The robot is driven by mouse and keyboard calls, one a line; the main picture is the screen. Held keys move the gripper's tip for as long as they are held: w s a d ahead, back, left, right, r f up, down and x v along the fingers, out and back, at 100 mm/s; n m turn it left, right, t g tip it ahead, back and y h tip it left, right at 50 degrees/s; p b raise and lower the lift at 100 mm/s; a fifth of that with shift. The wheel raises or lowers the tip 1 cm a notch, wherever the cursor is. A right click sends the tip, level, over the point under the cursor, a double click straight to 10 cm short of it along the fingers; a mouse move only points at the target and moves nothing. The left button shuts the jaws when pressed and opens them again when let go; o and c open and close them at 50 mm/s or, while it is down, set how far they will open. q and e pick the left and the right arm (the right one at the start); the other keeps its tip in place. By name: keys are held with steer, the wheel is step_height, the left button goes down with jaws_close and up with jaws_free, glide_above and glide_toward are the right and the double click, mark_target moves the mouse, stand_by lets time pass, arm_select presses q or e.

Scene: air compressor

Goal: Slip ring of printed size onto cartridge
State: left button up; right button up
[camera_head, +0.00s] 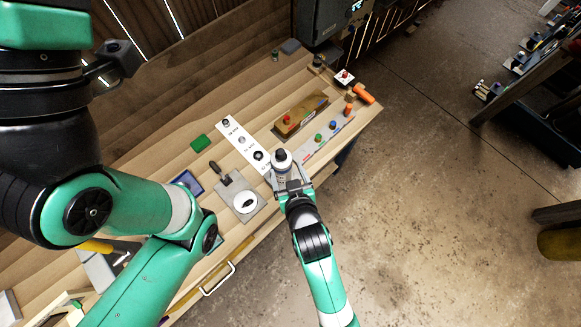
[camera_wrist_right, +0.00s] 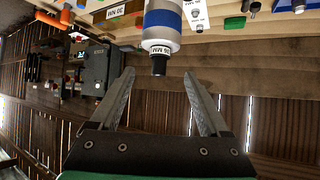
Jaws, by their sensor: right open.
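The cartridge (camera_head: 281,163) stands near the table's front edge with its dark end up. In the right wrist view the cartridge (camera_wrist_right: 161,30) is white with a blue band, and a label by its black end seems to read 36 MM. My right gripper (camera_head: 290,184) is open right by it; in the wrist view the fingertips (camera_wrist_right: 158,76) lie either side of the black end, with gaps. A white strip (camera_head: 234,131) with printed sizes carries dark and grey rings, including a black ring (camera_head: 258,156). My left gripper is out of sight; only its arm shows.
A grey plate (camera_head: 255,213) with a white disc lies left of my right gripper, beside a dark trowel-like tool (camera_head: 221,174). A brown block with a red knob (camera_head: 301,116) and a grey strip with coloured knobs (camera_head: 325,140) lie to the right.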

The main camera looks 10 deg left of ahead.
arm_select(q)
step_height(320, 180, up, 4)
steer(key=shift+p, duration=1.15)
arm_select(e)
steer(key=v, duration=0.4)
steer(key=shift+s+d+r, duration=0.15)
steer(key=shift+s+r, duration=0.05)
steer(key=shift+s, duration=0.1)
steer(key=w+d+r+m+t+h, duration=0.1)
steer(key=w+d+r+t, duration=0.3)
steer(key=r, duration=0.7)
steer(key=w+d+r+m+t, duration=0.2)
steer(key=w+d+r, duration=0.3)
steer(key=r, duration=0.5)
steer(key=w+d+r+m+t+h, duration=0.1)
steer(key=w+d+r+t, duration=0.3)
steer(key=r, duration=0.7)
steer(key=s+d+r+m+t+h, duration=0.15)
steer(key=d+r, duration=0.25)
steer(key=r, duration=0.6)
steer(key=s+d+r+t+h, duration=0.1)
steer(key=s+d+r+t, duration=0.25)
steer(key=r, duration=0.55)
steer(key=s+d+r+t+y, duration=0.1)
steer(key=s+d+r+t, duration=0.1)
steer(key=s+r, duration=0.7)
steer(key=shift+r+n+t, duration=0.15)
steer(key=shift+n+t, duration=0.2)
steer(key=shift+t, duration=0.05)
